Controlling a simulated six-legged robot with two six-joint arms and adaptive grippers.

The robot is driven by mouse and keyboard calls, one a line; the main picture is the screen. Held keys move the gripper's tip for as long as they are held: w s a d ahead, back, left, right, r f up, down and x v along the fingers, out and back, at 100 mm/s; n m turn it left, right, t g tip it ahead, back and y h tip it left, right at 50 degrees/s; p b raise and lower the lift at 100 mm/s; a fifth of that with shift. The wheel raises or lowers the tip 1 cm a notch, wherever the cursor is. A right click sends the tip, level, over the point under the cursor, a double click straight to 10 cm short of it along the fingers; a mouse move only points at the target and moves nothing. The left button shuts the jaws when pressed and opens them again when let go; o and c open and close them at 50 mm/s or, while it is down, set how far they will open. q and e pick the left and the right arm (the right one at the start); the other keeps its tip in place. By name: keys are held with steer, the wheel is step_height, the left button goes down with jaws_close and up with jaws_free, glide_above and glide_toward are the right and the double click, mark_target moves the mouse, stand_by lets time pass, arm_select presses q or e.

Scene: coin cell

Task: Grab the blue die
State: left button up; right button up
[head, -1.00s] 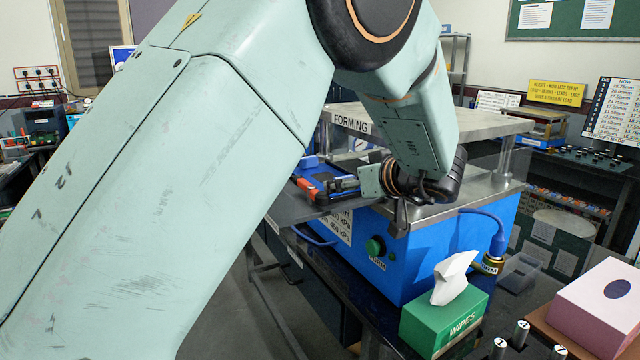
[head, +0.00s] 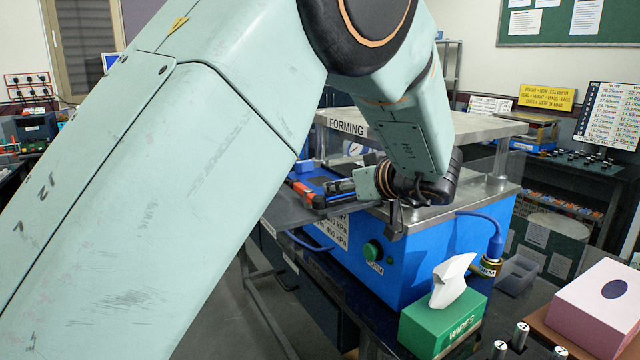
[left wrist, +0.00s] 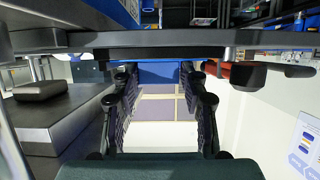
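My left gripper (head: 325,192) reaches in from the right over the grey shelf at the front of the forming press. In the left wrist view its two fingers (left wrist: 160,80) stand apart, with a blue strip (left wrist: 158,73) beyond and between their tips. I see nothing held between the fingers. A small bright blue block (head: 305,166) and a flat blue piece with dark edges (head: 318,181) lie by the gripper in the head view. I cannot tell for certain which is the blue die; my gripper partly hides the flat piece. My right gripper is not in view.
The blue press body (head: 400,255) has a steel top plate (head: 440,120) on posts above my gripper. Orange-red parts (head: 298,188) are beside the fingers. A green wipes box (head: 440,325) and a pink box (head: 600,305) stand at the front right.

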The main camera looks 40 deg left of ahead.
arm_select(q)
steer(key=shift+a+f, duration=0.1)
steer(key=shift+c, duration=0.7)
steer(key=shift+d, duration=0.2)
steer(key=c, duration=0.6)
jaws_close()
steer(key=shift+a, duration=0.1)
